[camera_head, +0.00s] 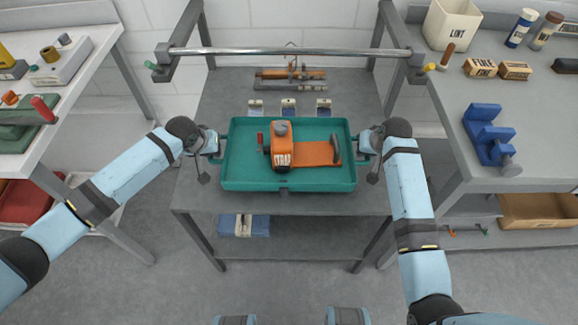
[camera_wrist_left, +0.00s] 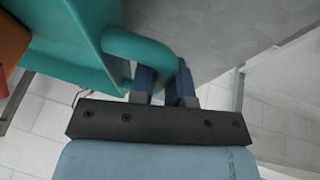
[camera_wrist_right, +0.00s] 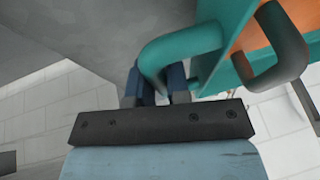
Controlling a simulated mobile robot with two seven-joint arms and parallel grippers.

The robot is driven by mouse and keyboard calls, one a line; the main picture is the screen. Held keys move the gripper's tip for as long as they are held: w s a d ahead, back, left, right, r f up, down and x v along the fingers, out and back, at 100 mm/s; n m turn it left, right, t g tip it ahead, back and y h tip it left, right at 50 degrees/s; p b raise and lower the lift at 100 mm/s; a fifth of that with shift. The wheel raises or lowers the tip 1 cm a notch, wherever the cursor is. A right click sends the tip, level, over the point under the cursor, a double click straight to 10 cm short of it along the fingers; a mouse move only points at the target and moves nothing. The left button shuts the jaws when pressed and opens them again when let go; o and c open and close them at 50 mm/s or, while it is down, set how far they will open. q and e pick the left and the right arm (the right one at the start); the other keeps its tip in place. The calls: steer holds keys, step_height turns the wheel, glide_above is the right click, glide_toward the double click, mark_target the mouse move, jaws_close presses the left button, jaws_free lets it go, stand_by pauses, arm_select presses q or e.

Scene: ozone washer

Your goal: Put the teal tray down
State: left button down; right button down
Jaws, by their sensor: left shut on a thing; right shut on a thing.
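The teal tray (camera_head: 240,182) is level in the head view, over the front part of the grey table (camera_head: 360,200). I cannot tell whether its underside touches the table. An orange tool (camera_head: 300,150) with a dark handle lies in it. My left gripper (camera_head: 217,147) is shut on the tray's left handle; the left wrist view shows this teal handle (camera_wrist_left: 140,45) between the fingers (camera_wrist_left: 165,85). My right gripper (camera_head: 364,147) is shut on the right handle; the right wrist view shows that handle (camera_wrist_right: 180,45) between the fingers (camera_wrist_right: 160,85).
A metal bar (camera_head: 290,51) spans the table's back on two posts.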

mark_target(218, 167)
arm_select(q)
steer(key=shift+f, duration=0.1)
arm_select(e)
steer(key=shift+f, duration=0.1)
